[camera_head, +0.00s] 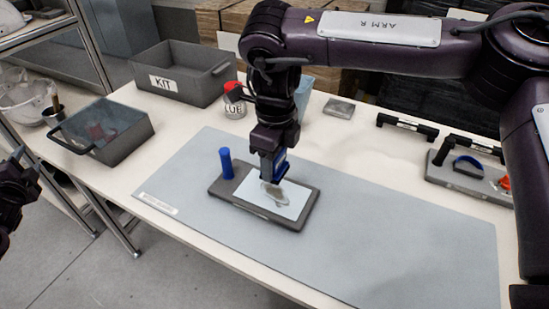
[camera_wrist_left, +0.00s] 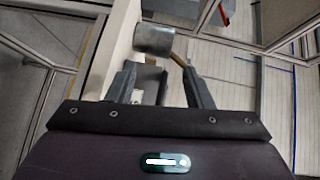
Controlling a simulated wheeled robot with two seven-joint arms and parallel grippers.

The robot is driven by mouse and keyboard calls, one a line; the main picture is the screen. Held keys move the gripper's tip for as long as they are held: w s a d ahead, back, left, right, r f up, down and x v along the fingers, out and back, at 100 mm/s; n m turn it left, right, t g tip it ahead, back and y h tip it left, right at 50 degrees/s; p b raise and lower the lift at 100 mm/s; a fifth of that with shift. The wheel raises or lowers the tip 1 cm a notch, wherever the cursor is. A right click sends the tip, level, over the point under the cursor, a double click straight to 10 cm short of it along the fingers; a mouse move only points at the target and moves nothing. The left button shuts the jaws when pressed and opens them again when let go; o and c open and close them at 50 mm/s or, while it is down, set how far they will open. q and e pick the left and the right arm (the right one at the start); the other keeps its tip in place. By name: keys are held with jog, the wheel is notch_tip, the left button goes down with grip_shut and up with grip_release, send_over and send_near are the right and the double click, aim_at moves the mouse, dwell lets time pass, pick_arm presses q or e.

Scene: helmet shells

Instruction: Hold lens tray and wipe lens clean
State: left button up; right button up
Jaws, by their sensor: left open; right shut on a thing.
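The lens tray (camera_head: 303,214) is a dark grey holder lying on the mat, with a pale, flat lens (camera_head: 291,208) in it. A blue upright handle (camera_head: 226,163) stands at its left end. My right gripper (camera_head: 270,180) points down over the lens and is shut on a grey cloth-like thing (camera_head: 272,195), which is at the lens surface; the jaws partly hide it, and firm contact cannot be told. My left gripper (camera_head: 14,166) is at the left edge of the head view, away from the table and tray. It is open and empty in the left wrist view (camera_wrist_left: 155,76).
A grey mat (camera_head: 400,240) covers the table front. A KIT bin (camera_head: 205,80), an open grey box (camera_head: 125,150) and a red-topped can (camera_head: 234,104) stand behind and left. The mat right of the tray is clear.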

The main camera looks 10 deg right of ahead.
pick_arm(q)
jog(key=d+r+m+t+h, duration=0.1)
jog(key=d+r+m+h, duration=0.1)
jog(key=d+r+m, duration=0.5)
jog(key=w+d+r+m+t+h, duration=0.1)
jog(key=d+r+m+t+h, duration=0.2)
jog(key=d, duration=0.6)
jog(key=d+r+m+h, duration=0.2)
jog(key=d+r+m, duration=0.45)
jog(key=d, duration=0.25)
jog(key=m+g+h, duration=0.3)
jog(key=m+g, duration=0.1)
jog(key=m, duration=0.5)
send_near(228, 155)
jog(key=f, duration=0.1)
jog(key=w+f, duration=0.1)
jog(key=shift+a+f, duration=0.35)
jog(key=shift+x, duration=5.9)
jog(key=shift+r, duration=0.15)
jog(key=shift+c, duration=0.3)
grip_shut()
